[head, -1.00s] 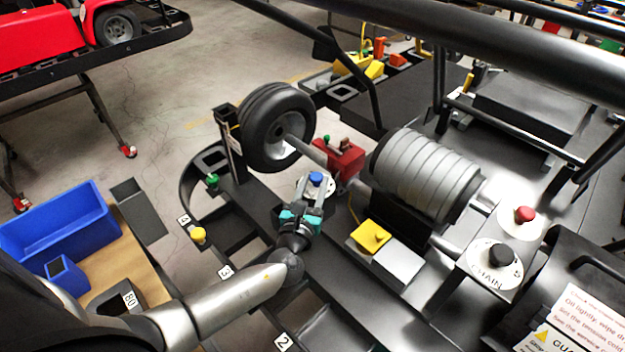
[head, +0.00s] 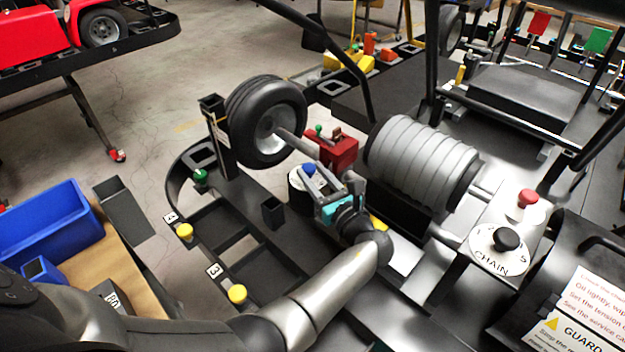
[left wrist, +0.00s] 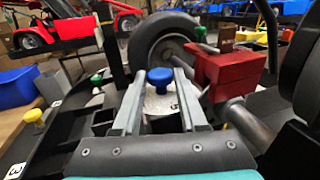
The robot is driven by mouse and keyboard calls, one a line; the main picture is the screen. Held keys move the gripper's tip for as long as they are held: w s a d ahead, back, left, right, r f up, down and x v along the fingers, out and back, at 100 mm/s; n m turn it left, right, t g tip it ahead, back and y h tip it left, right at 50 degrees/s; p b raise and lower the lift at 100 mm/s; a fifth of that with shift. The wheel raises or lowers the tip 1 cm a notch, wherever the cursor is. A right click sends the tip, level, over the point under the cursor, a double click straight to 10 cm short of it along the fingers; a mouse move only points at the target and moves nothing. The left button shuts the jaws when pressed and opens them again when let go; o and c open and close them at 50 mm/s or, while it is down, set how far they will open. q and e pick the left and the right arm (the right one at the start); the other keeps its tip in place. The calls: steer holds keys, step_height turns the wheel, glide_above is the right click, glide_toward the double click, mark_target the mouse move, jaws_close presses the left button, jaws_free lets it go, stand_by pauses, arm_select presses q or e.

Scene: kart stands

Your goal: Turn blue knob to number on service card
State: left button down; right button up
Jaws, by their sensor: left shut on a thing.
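The blue knob (head: 309,169) stands on a round white dial (head: 297,180) in front of the black tyre. It also shows in the left wrist view (left wrist: 160,77), between the fingertips. My left gripper (head: 325,187) is shut on the blue knob, with one finger on each side. My right gripper is not in view.
A red block (head: 332,152) with small levers sits just behind the knob. The ribbed grey cylinder (head: 422,165) is to the right, near the black CHAIN knob (head: 506,239) and a red knob (head: 527,197). Yellow knobs (head: 237,294) line the left rail. A blue bin (head: 45,232) stands at left.

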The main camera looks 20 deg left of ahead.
arm_select(q)
steer(key=shift+w+g, duration=0.1)
steer(key=shift+g, duration=0.2)
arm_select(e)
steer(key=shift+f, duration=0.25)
arm_select(q)
steer(key=c, duration=0.5)
jaws_free()
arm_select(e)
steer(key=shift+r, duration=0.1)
